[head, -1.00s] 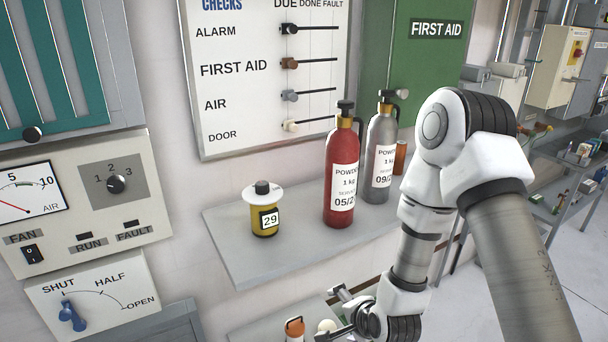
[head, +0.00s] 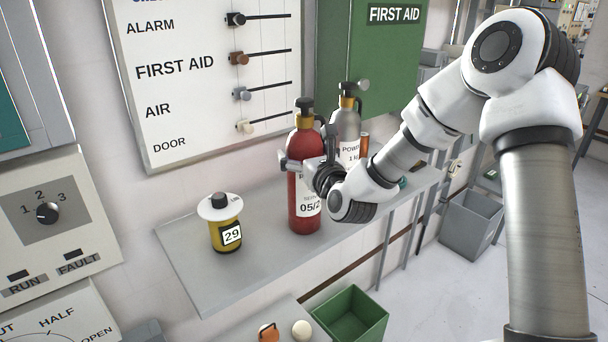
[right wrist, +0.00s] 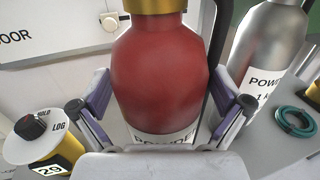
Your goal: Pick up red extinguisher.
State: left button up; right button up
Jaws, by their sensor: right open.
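The red extinguisher (head: 306,205) stands upright on the grey shelf, with a white label, a gold collar and a black top. My right gripper (head: 300,165) is at its upper body, in front of part of the label. In the right wrist view the red extinguisher (right wrist: 160,85) fills the middle, and the open fingers of my right gripper (right wrist: 165,110) lie one on each side of it. Whether the pads touch it I cannot tell. A black hose hangs along its right side. My left gripper is in neither view.
The grey shelf (head: 195,275) also holds a yellow canister (head: 227,235) marked 29 at left and a grey extinguisher (head: 347,125) close on the right. A teal ring (right wrist: 294,121) lies beside the grey one. A green bin (head: 350,318) is below. A wall panel (head: 190,100) is behind.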

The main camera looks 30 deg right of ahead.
jog(key=shift+s, duration=0.15)
jog(key=c, duration=1.7)
jog(key=shift+w+r, duration=0.15)
jog(key=shift+w, duration=0.05)
jog(key=shift+d+r, duration=0.1)
